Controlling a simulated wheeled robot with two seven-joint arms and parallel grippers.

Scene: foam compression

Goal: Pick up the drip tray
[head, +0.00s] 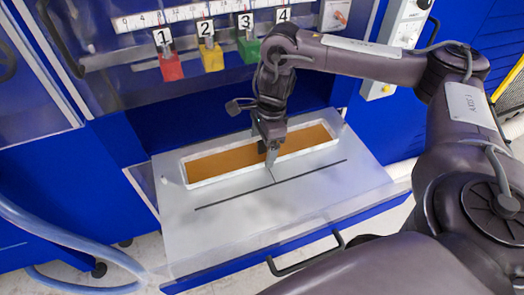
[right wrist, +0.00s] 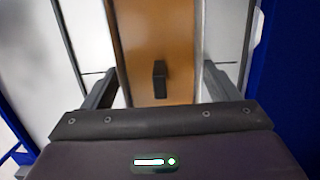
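The drip tray (head: 220,162) is a long, shallow white tray with an orange-brown inside. It lies on a light grey pull-out shelf (head: 300,210). My right gripper (head: 270,158) points down over the front middle of the tray and hides part of it. In the right wrist view the fingers of my right gripper (right wrist: 160,75) are spread wide, one toward each long side of the tray (right wrist: 135,40). A dark upright block, perhaps a handle (right wrist: 160,78), shows between them. I see no contact with it. My left gripper is not in view.
Red (head: 171,67), yellow (head: 211,57) and green (head: 248,49) tags numbered from 1 hang on the blue machine behind the tray. A dark handle (head: 305,257) is on the shelf's front edge. A blue hose (head: 60,235) lies at left. The front shelf surface is clear.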

